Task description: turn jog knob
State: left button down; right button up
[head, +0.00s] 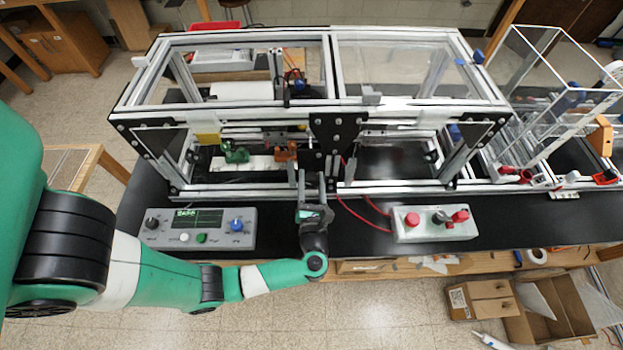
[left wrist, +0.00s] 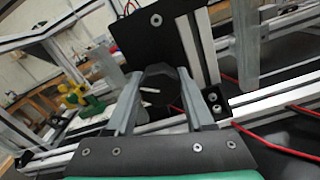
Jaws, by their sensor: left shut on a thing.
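The jog knob (left wrist: 169,90) appears to be the dark, many-sided knob with a white line in the left wrist view. It sits between the two grey fingers of my left gripper (left wrist: 160,82), which are shut on it. In the head view my left gripper (head: 313,190) is at the front lower rail of the extrusion frame, below the black centre plate (head: 335,138). The gripper hides the knob there. My right gripper is in neither view.
A grey control panel (head: 198,229) with a black knob and a blue knob lies left of the gripper. A pale control box (head: 425,233) with red buttons lies to the right. Red cables (head: 350,209) run close on the right. A clear box (head: 560,70) stands at far right.

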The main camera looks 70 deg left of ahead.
pick_arm(q)
jog(key=shift+m, duration=0.4)
jog(key=m+p, duration=0.1)
jog(key=m, duration=0.2)
jog(key=shift+r+p, duration=0.1)
jog(key=shift+p, duration=0.2)
jog(key=m+p, duration=0.1)
jog(key=m, duration=0.4)
jog(key=shift+p, duration=0.35)
jog(key=m+p, duration=0.1)
jog(key=m, duration=0.3)
jog(key=shift+p, duration=0.4)
jog(key=shift+m+p, duration=0.65)
jog(key=shift+m, duration=1.45)
jog(key=c, duration=0.6)
grip_release()
jog(key=shift+o, duration=0.2)
